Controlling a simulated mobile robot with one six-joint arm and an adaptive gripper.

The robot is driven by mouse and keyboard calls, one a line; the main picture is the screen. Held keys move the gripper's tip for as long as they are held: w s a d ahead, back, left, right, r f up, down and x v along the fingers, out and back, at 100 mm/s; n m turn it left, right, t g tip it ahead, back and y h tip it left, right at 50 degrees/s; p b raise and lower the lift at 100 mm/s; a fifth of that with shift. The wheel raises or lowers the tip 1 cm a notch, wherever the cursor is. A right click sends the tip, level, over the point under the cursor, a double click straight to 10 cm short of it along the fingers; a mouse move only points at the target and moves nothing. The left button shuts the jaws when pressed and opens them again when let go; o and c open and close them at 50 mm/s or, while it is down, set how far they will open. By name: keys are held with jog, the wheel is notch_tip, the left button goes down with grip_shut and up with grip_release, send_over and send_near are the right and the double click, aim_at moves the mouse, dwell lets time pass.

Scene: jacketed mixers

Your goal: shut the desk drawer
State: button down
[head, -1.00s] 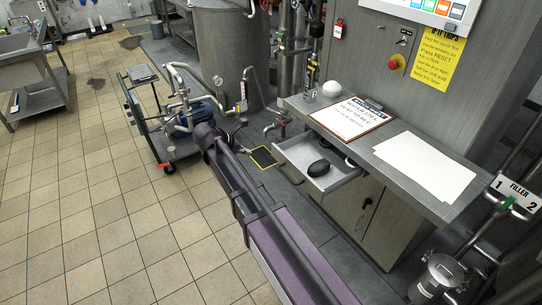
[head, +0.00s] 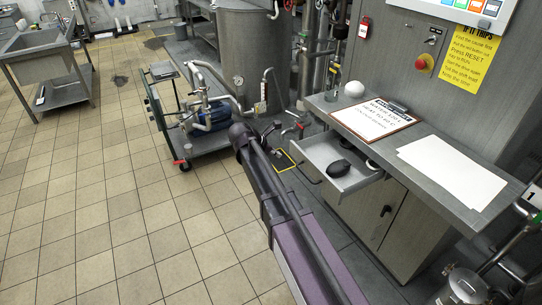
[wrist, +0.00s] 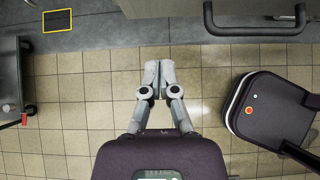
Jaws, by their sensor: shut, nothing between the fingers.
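The desk drawer (head: 357,180) stands pulled out from under the grey desktop, with a dark mouse-like object (head: 339,168) lying in it. In the wrist view, a dark bar handle (wrist: 255,31) on a grey front shows at the top right; it looks like the drawer's. My gripper (wrist: 151,78) is shut and empty, with its fingertips together over the tiled floor. In that picture it lies below and left of the handle, apart from it. In the head view my purple arm reaches toward the area left of the drawer, and the gripper cannot be made out.
The desk (head: 455,203) carries a clipboard (head: 373,119), white paper (head: 452,170) and a white dome (head: 354,89). A pump trolley (head: 203,143) stands left of my arm's end. A yellow-edged black mat (wrist: 57,20) lies on the floor. Open tiles (head: 100,200) spread at left.

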aim_at(295, 154)
jog(key=shift+w+d+f+b, duration=0.3)
jog(key=shift+w+d, duration=0.15)
jog(key=shift+d, duration=0.45)
jog(key=shift+w+d+f+b, duration=0.15)
jog(key=shift+w+d+f, duration=0.25)
jog(key=shift+d, duration=0.5)
jog(key=shift+w+d+f+b, duration=0.25)
jog(key=shift+w+d, duration=0.2)
jog(key=shift+d, duration=0.45)
jog(key=shift+w, duration=0.1)
